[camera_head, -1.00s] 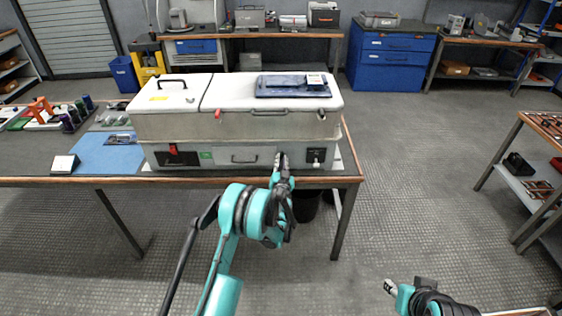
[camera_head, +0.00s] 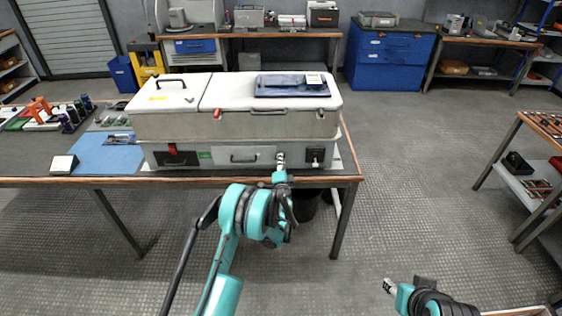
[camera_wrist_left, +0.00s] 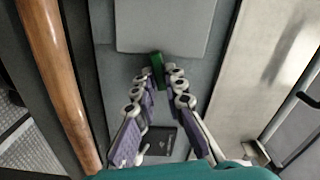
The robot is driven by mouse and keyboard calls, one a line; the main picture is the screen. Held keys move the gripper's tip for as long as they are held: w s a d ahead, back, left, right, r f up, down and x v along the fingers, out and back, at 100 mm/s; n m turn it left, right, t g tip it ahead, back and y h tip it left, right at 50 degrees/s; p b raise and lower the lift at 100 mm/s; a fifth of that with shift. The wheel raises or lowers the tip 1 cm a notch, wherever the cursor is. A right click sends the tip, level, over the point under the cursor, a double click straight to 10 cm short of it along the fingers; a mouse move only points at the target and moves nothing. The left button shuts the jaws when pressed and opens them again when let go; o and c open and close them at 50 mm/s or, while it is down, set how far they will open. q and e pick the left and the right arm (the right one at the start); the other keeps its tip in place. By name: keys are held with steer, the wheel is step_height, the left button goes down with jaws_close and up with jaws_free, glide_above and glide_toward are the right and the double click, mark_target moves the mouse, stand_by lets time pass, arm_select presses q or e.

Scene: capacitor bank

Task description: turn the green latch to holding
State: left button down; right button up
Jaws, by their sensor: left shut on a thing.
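The green latch (camera_wrist_left: 157,66) shows in the left wrist view as a small dark green block at the fingertips, on the grey front of the capacitor bank case. My left gripper (camera_wrist_left: 161,78) is shut on it, with the purple-padded fingers converging at its near end. In the head view, my left gripper (camera_head: 280,159) is at the right half of the front of the case (camera_head: 225,125) and hides the latch. My right gripper (camera_head: 389,286) is low at the right, away from the case; its jaw opening is too small to judge.
The case stands on a wood-edged table (camera_head: 100,182). A red latch (camera_head: 172,149) and a black switch block (camera_head: 315,154) flank the front. A blue folder (camera_head: 290,87) lies on the lid.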

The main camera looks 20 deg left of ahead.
arm_select(q)
steer(key=shift+f+m, duration=0.1)
steer(key=shift+m, duration=1.5)
steer(key=c, duration=1.6)
jaws_free()
steer(key=v, duration=0.7)
steer(key=shift+s+d, duration=0.15)
steer(key=shift+s, duration=0.1)
